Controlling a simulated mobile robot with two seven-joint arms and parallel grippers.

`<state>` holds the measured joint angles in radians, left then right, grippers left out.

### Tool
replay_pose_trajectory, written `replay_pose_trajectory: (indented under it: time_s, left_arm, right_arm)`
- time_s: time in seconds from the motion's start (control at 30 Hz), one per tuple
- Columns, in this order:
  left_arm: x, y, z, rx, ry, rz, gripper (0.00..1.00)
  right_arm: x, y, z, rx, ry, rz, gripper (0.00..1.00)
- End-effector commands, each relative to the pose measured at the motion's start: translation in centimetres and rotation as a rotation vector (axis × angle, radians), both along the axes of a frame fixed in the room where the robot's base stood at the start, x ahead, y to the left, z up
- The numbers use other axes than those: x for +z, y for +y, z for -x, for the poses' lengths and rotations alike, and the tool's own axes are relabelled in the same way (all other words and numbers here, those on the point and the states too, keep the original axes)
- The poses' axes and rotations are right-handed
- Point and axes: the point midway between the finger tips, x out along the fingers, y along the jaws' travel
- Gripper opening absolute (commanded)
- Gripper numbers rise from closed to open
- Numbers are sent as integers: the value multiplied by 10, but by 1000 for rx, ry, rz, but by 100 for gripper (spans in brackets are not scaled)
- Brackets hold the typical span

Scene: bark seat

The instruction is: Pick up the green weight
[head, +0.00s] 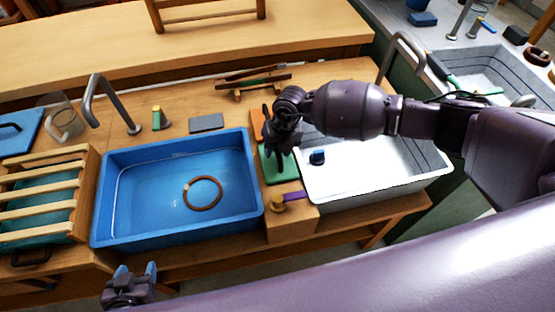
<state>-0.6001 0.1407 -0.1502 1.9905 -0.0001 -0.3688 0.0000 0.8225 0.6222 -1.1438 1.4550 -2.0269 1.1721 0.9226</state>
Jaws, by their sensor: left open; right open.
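Which thing is the green weight is not certain. A small upright green piece with a yellowish top (157,118) stands behind the blue basin, near the left tap. A flat green slab (279,168) lies between the two basins, partly hidden by my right gripper. My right gripper (276,148) is open above this slab; I cannot tell how high, and nothing shows in its jaws. My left gripper (136,270) is open and empty at the bottom left, in front of the counter and far from both green things.
The blue basin (130,158) holds a brown ring (203,193). The white basin (365,188) holds a small blue object (317,157). A purple piece with a brass end (290,199) lies at the counter's front. A slatted wooden rack (50,170) stands left. Taps rise behind the basins.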

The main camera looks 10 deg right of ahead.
Motion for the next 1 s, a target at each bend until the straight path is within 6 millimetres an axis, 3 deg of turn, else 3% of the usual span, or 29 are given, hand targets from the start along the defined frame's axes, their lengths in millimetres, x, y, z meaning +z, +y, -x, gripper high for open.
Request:
replay_pose_trajectory:
  time_s: [0.27, 0.57, 1.0]
  left_arm:
    - [0, 0, 0, 0, 1, 0, 59]
    - [-1, 0, 0, 0, 1, -1, 59]
    - [0, 1, 1, -1, 2, -2, 59]
  right_arm:
    - [-2, 1, 0, 1, -1, 0, 44]
    - [-2, 1, 0, 1, -1, 0, 0]
    - [1, 1, -1, 0, -3, -2, 0]
